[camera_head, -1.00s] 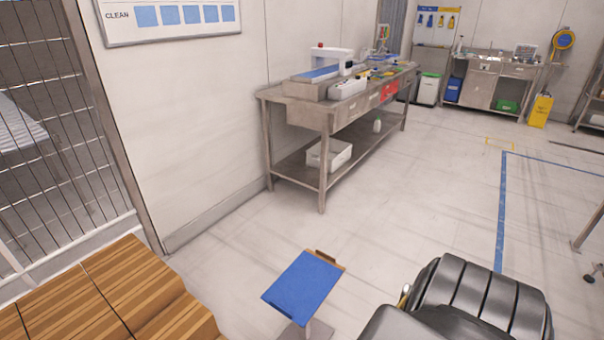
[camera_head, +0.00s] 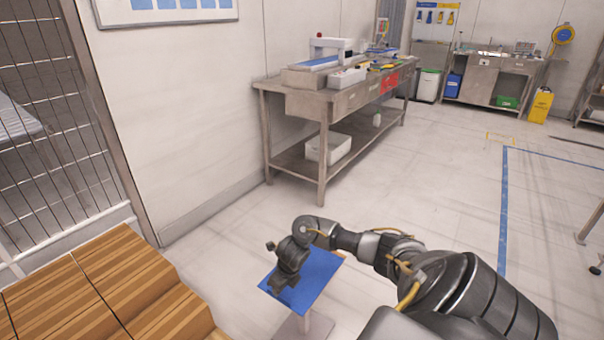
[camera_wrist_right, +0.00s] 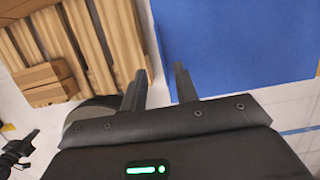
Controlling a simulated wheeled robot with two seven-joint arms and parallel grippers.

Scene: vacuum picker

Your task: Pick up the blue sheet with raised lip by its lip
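The blue sheet (camera_head: 322,270) lies tilted on a small stand at the lower middle of the head view. In the right wrist view it (camera_wrist_right: 235,45) fills the upper right.
Wooden slatted blocks (camera_head: 100,295) stand at the lower left, close to the sheet's stand (camera_head: 303,326). A steel workbench (camera_head: 325,105) stands along the wall behind. A metal grille (camera_head: 60,120) is at the left. The floor between sheet and workbench is clear.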

